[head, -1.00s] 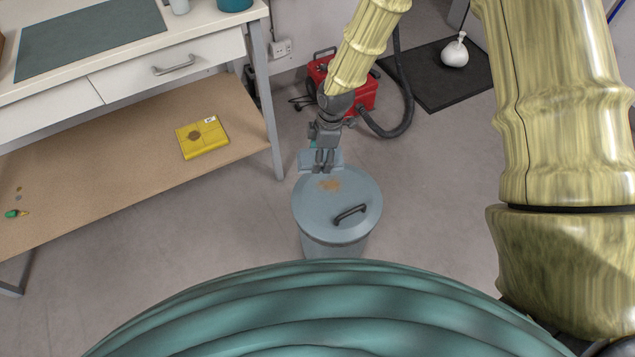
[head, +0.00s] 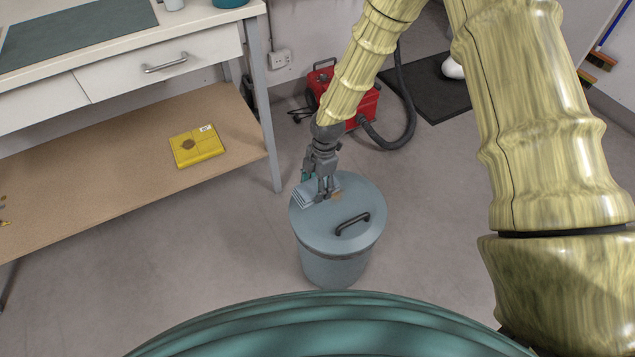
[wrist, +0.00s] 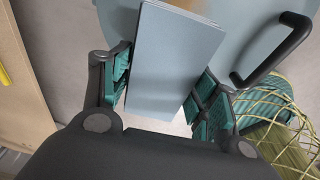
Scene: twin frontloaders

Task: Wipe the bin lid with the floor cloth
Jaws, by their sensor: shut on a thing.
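The round blue-grey bin lid (head: 318,233) sits on the bin (head: 332,267). It has a dark bar handle (head: 352,223), also seen in the wrist view (wrist: 275,52). A brown stain (head: 336,197) shows on the lid beside my fingers, partly covered. My gripper (head: 323,192) is over the lid's far left part, shut on the folded pale blue-grey floor cloth (head: 302,197). In the wrist view the cloth (wrist: 172,62) sticks out flat between the teal finger pads, over the lid (wrist: 230,22). I cannot tell whether the cloth touches the lid.
A workbench with a lower wooden shelf (head: 110,186) stands at left, its metal leg (head: 270,140) close to the bin. A yellow package (head: 197,147) lies on the shelf. A red vacuum (head: 360,105) with a hose (head: 408,100) stands behind. Floor right of the bin is clear.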

